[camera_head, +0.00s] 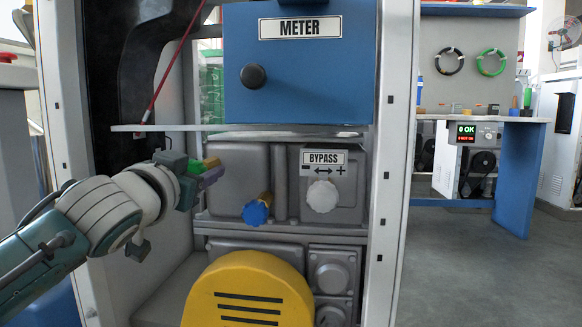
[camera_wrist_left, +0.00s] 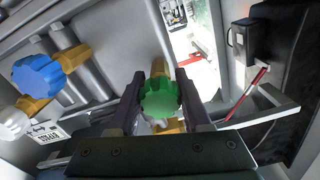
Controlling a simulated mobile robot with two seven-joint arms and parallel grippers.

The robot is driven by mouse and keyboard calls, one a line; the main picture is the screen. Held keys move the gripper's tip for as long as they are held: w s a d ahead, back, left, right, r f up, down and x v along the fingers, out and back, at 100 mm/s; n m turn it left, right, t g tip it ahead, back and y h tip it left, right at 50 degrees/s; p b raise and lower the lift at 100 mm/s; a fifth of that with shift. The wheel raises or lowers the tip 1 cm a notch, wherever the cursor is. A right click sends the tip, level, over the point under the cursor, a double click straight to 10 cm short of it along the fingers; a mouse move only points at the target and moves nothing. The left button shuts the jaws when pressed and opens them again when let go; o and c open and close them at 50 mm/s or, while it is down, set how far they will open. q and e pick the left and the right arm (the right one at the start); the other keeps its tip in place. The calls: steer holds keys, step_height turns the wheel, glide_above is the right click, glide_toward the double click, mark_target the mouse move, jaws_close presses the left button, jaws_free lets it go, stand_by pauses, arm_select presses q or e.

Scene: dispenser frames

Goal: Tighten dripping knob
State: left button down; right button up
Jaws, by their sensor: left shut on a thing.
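My left gripper (camera_head: 205,174) reaches in from the left at the cabinet's left inner side. In the left wrist view its two dark fingers (camera_wrist_left: 160,105) are shut on a green knob (camera_wrist_left: 159,98), one on each side. The green knob sits on a brass fitting and is mostly hidden by the gripper in the head view (camera_head: 194,167). A blue knob (camera_head: 256,212) on a brass stem is to the right, apart from the gripper; it also shows in the left wrist view (camera_wrist_left: 38,76). I cannot make out a drip. My right gripper is not in view.
A white knob (camera_head: 322,197) is under the BYPASS label (camera_head: 324,158). A yellow cover (camera_head: 248,290) is below.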

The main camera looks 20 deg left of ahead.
arm_select(q)
steer(key=shift+r, duration=0.1)
steer(key=shift+m+p, duration=0.75)
steer(key=shift+m, duration=0.35)
steer(key=shift+m+p, duration=0.65)
steer(key=shift+m, duration=1.05)
steer(key=shift+c, duration=1.8)
jaws_free()
